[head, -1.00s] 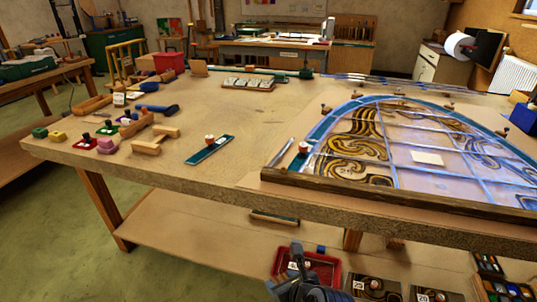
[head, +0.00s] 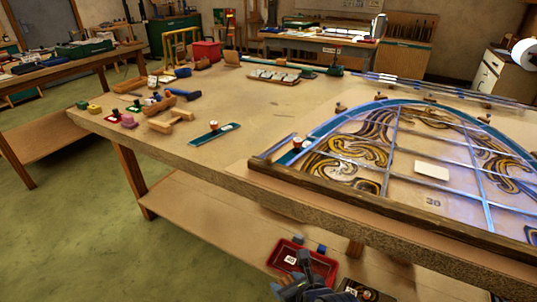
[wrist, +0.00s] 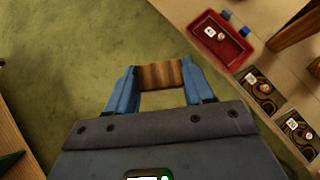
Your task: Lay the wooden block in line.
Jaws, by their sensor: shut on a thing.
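My gripper (wrist: 161,80) is shut on a wooden block (wrist: 161,75). In the wrist view the brown, grained block lies crosswise between the two blue fingers, over the green floor. In the head view my gripper (head: 305,268) shows low at the bottom edge, below the tabletop, and I cannot make out the block there. The leaded panel (head: 400,140) lies on the workbench at the right, with a dark wooden batten (head: 370,208) along its front edge.
A red tray (head: 290,262) with a numbered card sits on the bench's lower shelf (head: 215,222), near my gripper; it also shows in the wrist view (wrist: 228,48). Wooden pieces (head: 170,122), a teal strip (head: 214,134) and tools lie on the left tabletop. Open floor lies at left.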

